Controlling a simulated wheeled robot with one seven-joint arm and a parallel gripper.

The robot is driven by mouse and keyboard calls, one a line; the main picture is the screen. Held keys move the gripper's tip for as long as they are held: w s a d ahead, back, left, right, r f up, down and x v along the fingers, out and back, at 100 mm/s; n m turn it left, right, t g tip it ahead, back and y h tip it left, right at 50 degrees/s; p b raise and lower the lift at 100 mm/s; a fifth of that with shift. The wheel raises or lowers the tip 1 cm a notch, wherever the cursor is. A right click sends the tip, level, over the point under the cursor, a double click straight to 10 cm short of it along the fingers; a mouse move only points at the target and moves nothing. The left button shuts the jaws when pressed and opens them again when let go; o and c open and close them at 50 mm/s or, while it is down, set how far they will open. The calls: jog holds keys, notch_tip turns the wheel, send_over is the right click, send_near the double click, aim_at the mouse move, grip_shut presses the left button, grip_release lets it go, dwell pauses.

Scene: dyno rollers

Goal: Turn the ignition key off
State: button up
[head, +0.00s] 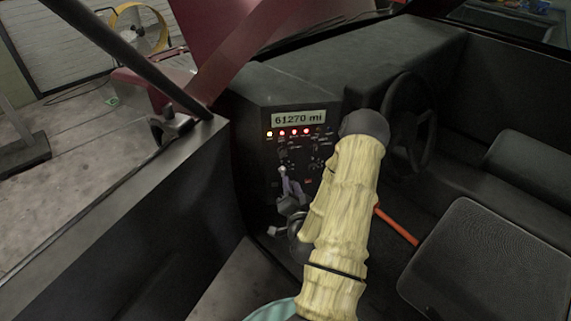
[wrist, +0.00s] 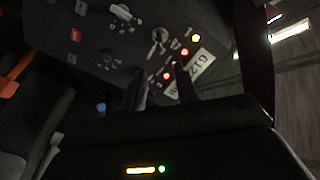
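The dark dashboard panel (head: 262,165) carries a metallic round switch with what looks like the ignition key (head: 283,170), which also shows in the wrist view (wrist: 159,37). My gripper (head: 290,185) points at this panel, close to the key. In the wrist view its two dark fingers (wrist: 160,82) stand apart with nothing seen between them. The key's exact angle is too small and dark to read. My pale-covered arm hides part of the panel's right side.
A lit display (head: 299,118) reads 61270 mi, above a row of lit yellowish and red lights (head: 294,131). A steering wheel (head: 408,125) stands right of my arm. An orange-red lever (head: 397,226) and a dark seat (head: 480,265) are lower right. A door edge (head: 150,205) is at left.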

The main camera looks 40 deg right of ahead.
aim_at(285, 157)
jog(key=b+x, duration=0.5)
jog(key=x, duration=0.8)
jog(key=shift+w, duration=0.15)
jog(key=shift+c, duration=0.2)
grip_shut()
